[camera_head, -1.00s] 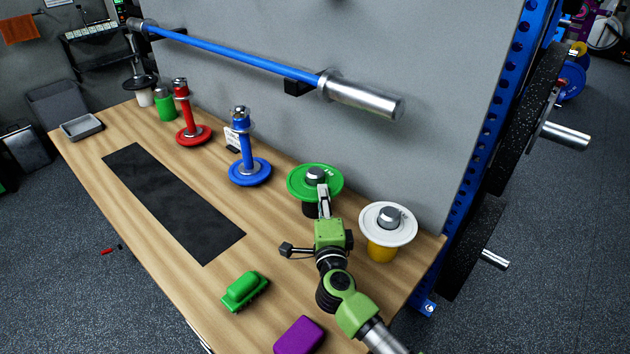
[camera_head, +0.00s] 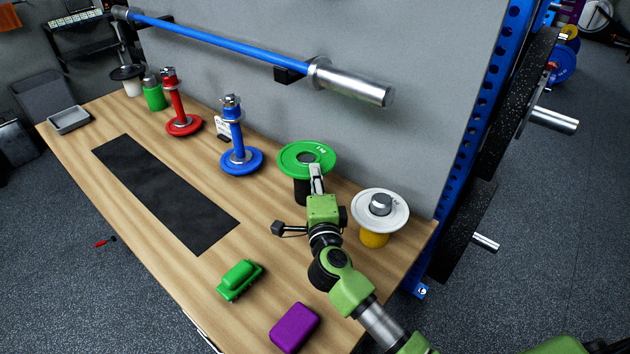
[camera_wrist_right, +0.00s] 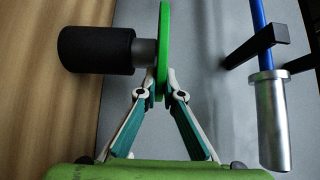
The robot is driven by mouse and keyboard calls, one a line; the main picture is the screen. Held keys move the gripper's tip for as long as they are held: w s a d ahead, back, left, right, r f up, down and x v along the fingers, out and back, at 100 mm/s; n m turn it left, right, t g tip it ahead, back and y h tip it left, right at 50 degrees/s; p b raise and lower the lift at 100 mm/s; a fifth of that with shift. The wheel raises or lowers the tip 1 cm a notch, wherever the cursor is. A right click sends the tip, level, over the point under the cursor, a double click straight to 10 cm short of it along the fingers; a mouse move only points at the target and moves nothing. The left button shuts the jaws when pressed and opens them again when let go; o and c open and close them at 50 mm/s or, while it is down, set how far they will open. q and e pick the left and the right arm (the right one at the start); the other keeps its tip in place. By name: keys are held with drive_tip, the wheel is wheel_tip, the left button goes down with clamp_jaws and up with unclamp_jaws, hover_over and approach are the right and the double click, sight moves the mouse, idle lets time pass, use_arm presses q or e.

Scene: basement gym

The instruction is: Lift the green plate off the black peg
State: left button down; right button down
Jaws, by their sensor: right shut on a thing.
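The green plate (camera_head: 287,158) is level above the black peg (camera_head: 302,191) near the wall. My right gripper (camera_head: 316,172) is shut on the plate's near rim. In the right wrist view the plate (camera_wrist_right: 164,35) shows edge-on between the fingertips (camera_wrist_right: 161,84). There the peg's black body (camera_wrist_right: 95,50) stands apart from the plate, with its grey metal neck (camera_wrist_right: 145,52) bare between them. In the head view, grey metal fills the plate's hole, about level with its top. I cannot tell how far the neck reaches into the hole. My left gripper is not in view.
A yellow peg (camera_head: 374,239) with a white plate (camera_head: 397,217) stands close on the right. A blue stand (camera_head: 232,135) and a red stand (camera_head: 176,105) are to the left. A wall-mounted bar (camera_head: 220,52) is behind.

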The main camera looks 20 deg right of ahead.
drive_tip(key=s+a+r+p, duration=0.1)
drive_tip(key=s+a+r, duration=0.2)
drive_tip(key=s+r, duration=0.6)
drive_tip(key=shift+s+r, duration=0.3)
drive_tip(key=shift+s, duration=1.85)
